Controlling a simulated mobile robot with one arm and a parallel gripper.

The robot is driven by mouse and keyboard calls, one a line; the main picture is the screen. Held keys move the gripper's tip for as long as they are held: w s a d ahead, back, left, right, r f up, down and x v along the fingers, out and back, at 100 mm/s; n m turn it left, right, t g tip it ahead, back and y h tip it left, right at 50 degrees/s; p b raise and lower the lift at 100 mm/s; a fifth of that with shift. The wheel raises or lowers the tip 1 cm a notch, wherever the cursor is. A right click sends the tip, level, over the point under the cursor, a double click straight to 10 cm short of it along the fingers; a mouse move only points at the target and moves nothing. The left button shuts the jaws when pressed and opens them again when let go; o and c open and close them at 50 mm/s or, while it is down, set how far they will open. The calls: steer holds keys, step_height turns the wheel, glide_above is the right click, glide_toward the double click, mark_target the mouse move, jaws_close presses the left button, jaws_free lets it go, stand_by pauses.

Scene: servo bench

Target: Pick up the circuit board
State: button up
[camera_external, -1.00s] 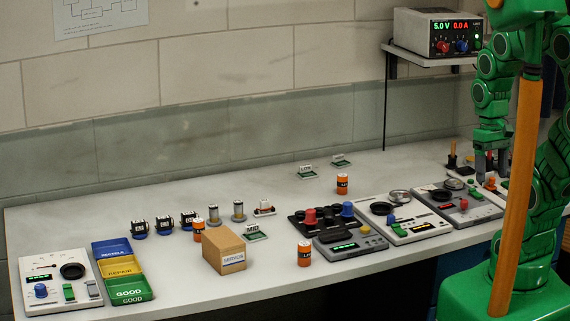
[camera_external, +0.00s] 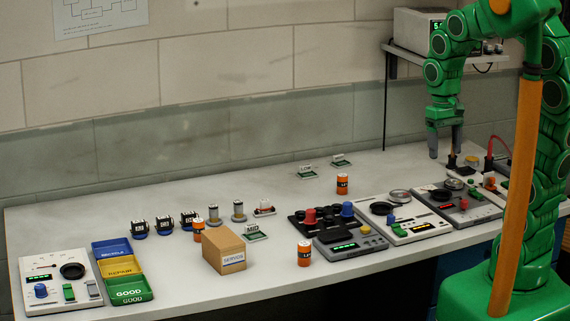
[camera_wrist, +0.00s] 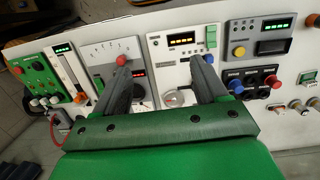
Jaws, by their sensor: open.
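My gripper (camera_external: 445,152) is open and empty, held above the back right of the bench. In the wrist view its two fingers (camera_wrist: 164,62) are spread wide, with device panels below them. A green panel with a red button and white knobs (camera_wrist: 42,78) lies at the left of the wrist view. Small green boards with white labels stand on the bench: two at the back, the LOW one (camera_external: 307,172) and another (camera_external: 341,161), and the MID one (camera_external: 256,232) nearer the front. I cannot tell which of these is the circuit board. None is between my fingers.
A row of control devices (camera_external: 405,220) fills the right half of the bench. An orange can (camera_external: 342,184) stands behind them. A cardboard box (camera_external: 224,248) and coloured trays (camera_external: 122,270) are further left. A shelf (camera_external: 430,58) holds a power supply (camera_external: 415,30).

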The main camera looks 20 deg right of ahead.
steer(key=w+a, duration=0.8)
steer(key=w, duration=0.1)
steer(key=n+t, duration=0.1)
glide_above(253, 225)
step_height(253, 225, down, 14)
steer(key=shift+f, duration=3.85)
steer(key=c, duration=1.1)
